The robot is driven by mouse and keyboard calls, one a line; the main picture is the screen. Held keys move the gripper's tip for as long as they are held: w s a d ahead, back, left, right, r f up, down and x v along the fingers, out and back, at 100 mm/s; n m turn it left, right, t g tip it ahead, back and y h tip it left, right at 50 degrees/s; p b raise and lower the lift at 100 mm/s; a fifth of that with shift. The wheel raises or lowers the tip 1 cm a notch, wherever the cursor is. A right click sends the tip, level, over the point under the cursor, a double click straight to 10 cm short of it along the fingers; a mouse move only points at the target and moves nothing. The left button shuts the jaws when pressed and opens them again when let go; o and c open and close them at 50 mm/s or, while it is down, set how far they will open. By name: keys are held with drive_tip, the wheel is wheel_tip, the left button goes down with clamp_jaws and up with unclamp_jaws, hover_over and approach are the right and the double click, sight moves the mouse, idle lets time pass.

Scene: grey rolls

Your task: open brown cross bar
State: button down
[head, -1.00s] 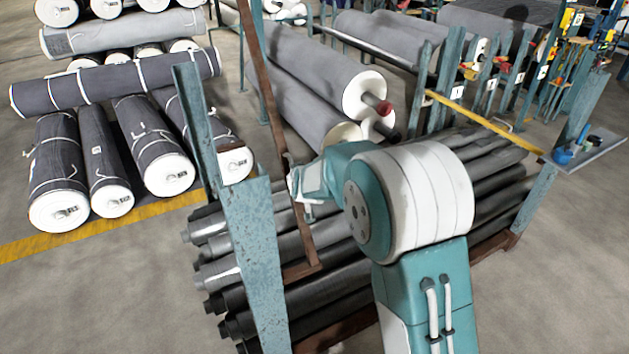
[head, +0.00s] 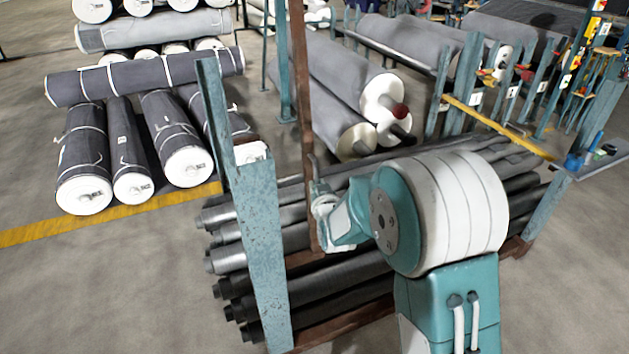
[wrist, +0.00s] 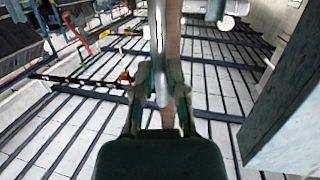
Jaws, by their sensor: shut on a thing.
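The brown cross bar (head: 303,90) stands nearly upright in the head view, in front of the rack of dark rolls and right of the near teal post. A grey curved handle (head: 314,172) shows on its side. My gripper (head: 322,200) is at the lower part of the bar, shut on the handle; its fingers are small and partly hidden here. In the wrist view the bar (wrist: 173,45) runs up from between my fingers (wrist: 161,92), with the grey handle (wrist: 160,60) in front of it.
The teal post (head: 258,230) stands close left of the bar. Dark thin rolls (head: 340,285) lie stacked behind my arm. Large grey rolls (head: 345,75) lie further back. A yellow bar (head: 497,127) crosses at the right. The floor at the left front is free.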

drive_tip(key=s+d+f+t, duration=0.2)
drive_tip(key=s, duration=0.4)
drive_tip(key=shift+s+d+m+t+y, duration=0.3)
drive_tip(key=shift+s+d+t, duration=0.05)
drive_tip(key=shift+s+t, duration=0.05)
drive_tip(key=shift+f, duration=0.1)
drive_tip(key=c, duration=0.7)
unclamp_jaws()
drive_tip(key=shift+w, duration=0.1)
drive_tip(key=v, duration=0.7)
drive_tip(key=shift+s, duration=0.25)
